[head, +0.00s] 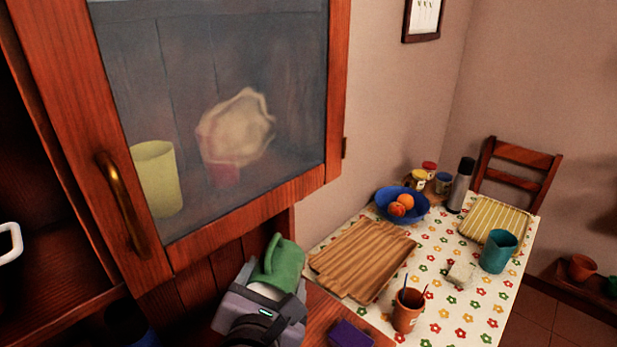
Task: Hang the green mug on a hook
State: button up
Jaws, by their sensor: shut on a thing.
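The green mug (284,262) is in my gripper (268,288), low in the middle of the head view. The mug is tilted, with its handle toward the upper left. My gripper is shut on it; the fingertips are mostly hidden by the gripper body and the mug. Mug and gripper are just below the cabinet door's lower edge and left of the table. No hook can be made out in this view.
A cabinet door (337,100) with a glass pane and brass handle (122,205) fills the upper left. A white handle (10,243) shows at the left edge. The table (445,317) holds a cutting board (362,262), blue bowl (418,213) and teal cup (498,252).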

jog(key=w+a+f, duration=0.1)
jog(key=w+a, duration=0.4)
jog(key=a, duration=0.1)
jog(key=shift+w+f+b, duration=0.15)
jog(key=shift+w+b, duration=0.05)
jog(key=shift+b, duration=0.25)
jog(key=shift+a, duration=0.1)
dwell(0.5)
jog(key=o, duration=1.8)
